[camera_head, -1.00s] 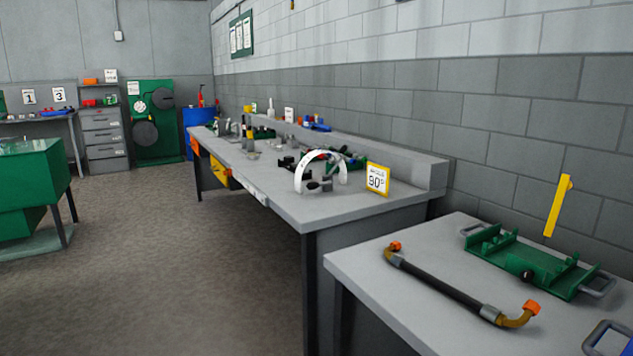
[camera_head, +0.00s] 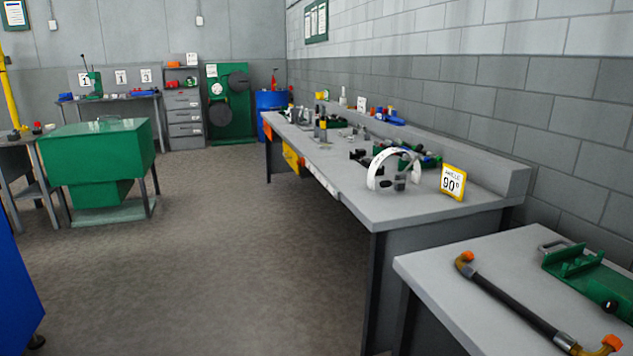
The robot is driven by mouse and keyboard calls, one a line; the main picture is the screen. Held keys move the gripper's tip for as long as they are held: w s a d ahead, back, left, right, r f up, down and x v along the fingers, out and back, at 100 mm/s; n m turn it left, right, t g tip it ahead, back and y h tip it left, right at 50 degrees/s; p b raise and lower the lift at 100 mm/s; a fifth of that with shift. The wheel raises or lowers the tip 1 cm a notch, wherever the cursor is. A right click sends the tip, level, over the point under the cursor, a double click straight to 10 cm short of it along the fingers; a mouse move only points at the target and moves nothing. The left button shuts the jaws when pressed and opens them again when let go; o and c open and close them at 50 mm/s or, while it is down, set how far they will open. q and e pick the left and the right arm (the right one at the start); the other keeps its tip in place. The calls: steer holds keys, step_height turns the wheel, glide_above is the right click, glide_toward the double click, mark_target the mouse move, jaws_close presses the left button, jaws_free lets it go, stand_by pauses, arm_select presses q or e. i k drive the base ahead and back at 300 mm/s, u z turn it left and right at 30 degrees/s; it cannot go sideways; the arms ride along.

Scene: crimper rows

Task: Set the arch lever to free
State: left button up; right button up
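A white arch (camera_head: 394,168) stands upright on the long grey bench, with small dark fittings under and beside it. It looks like an angle scale. I cannot make out a lever on it or any "free" marking at this distance. A small green device with a thin upright rod (camera_head: 92,80) stands on the far left bench. I cannot tell whether that rod is the arch lever. Neither of my grippers is in view.
A yellow-framed "90°" sign (camera_head: 453,182) stands right of the arch. A near table (camera_head: 450,270) holds a hose (camera_head: 515,305) and a green fixture (camera_head: 590,280). A green cabinet (camera_head: 95,160) stands at left. The floor (camera_head: 220,260) between is clear.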

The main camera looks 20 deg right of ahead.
mark_target(386, 183)
steer(key=u, duration=0.1)
steer(key=i, duration=3.3)
steer(key=z, duration=2.5)
